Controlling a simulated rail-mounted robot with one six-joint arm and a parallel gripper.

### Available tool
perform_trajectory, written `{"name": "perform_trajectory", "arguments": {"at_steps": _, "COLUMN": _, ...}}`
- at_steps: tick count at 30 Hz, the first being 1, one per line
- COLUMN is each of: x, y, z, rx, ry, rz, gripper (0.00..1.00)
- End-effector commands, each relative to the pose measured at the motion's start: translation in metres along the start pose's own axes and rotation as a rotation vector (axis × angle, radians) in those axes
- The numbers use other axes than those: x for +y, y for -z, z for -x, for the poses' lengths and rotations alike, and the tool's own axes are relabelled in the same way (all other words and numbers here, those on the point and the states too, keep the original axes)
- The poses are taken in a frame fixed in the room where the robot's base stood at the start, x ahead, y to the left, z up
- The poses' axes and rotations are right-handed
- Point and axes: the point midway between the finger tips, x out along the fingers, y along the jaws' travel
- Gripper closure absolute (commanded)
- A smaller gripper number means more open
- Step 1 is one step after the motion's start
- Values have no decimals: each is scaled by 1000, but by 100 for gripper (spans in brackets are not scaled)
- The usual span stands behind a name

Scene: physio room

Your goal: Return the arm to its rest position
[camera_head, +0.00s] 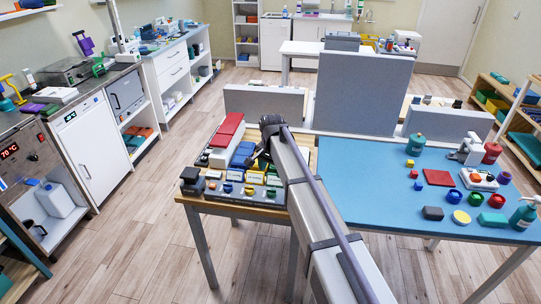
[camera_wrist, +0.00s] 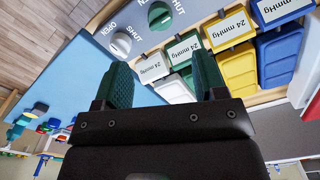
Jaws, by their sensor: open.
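My arm (camera_head: 320,215) reaches out over a small wooden table with a panel of knobs and labels on it. My gripper (camera_head: 258,158) is small at the arm's far end in the head view and points down over this table. In the wrist view my gripper (camera_wrist: 163,82) has its two dark green fingers apart, with nothing held between them. Beyond the fingers are a yellow bin (camera_wrist: 238,70), a blue bin (camera_wrist: 282,52) and a white bin (camera_wrist: 174,90). Labels (camera_wrist: 228,27) read "24 mmHg".
A blue-topped table (camera_head: 385,195) to the right holds a red pad (camera_head: 438,177), a green bottle (camera_head: 416,145), a pump bottle (camera_head: 523,213) and several small coloured items. Grey upright panels (camera_head: 362,92) stand behind. A red box (camera_head: 227,129) sits left of my gripper. Wooden floor is clear at left.

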Motion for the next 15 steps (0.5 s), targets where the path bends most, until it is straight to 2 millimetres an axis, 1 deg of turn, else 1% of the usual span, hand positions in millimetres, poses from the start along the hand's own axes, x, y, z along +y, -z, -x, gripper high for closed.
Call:
{"name": "perform_trajectory", "arguments": {"at_steps": 2, "x": 0, "y": 0, "z": 0, "rx": 0, "ry": 0, "rz": 2, "gripper": 35}}
{"name": "perform_trajectory", "arguments": {"at_steps": 4, "x": 0, "y": 0, "z": 0, "rx": 0, "ry": 0, "rz": 43, "gripper": 35}}
{"name": "perform_trajectory", "arguments": {"at_steps": 5, "x": 1, "y": -1, "z": 0, "rx": 0, "ry": 0, "rz": 85, "gripper": 35}}
{"name": "perform_trajectory", "arguments": {"at_steps": 6, "x": 8, "y": -8, "z": 0, "rx": 0, "ry": 0, "rz": 169, "gripper": 35}}
{"name": "perform_trajectory", "arguments": {"at_steps": 7, "x": 25, "y": -23, "z": 0, "rx": 0, "ry": 0, "rz": 253, "gripper": 35}}
{"name": "perform_trajectory", "arguments": {"at_steps": 8, "x": 46, "y": -40, "z": 0, "rx": 0, "ry": -1, "rz": 331, "gripper": 35}}
{"name": "perform_trajectory", "arguments": {"at_steps": 9, "x": 78, "y": -58, "z": 0, "rx": 0, "ry": -1, "rz": 418, "gripper": 35}}
{"name": "perform_trajectory", "arguments": {"at_steps": 11, "x": 127, "y": -85, "z": 0, "rx": 0, "ry": -1, "rz": 532, "gripper": 35}}
{"name": "perform_trajectory", "arguments": {"at_steps": 12, "x": 158, "y": -103, "z": 0, "rx": 0, "ry": -1, "rz": 592, "gripper": 35}}
{"name": "perform_trajectory", "arguments": {"at_steps": 15, "x": 225, "y": -140, "z": 0, "rx": 0, "ry": -1, "rz": 674, "gripper": 35}}
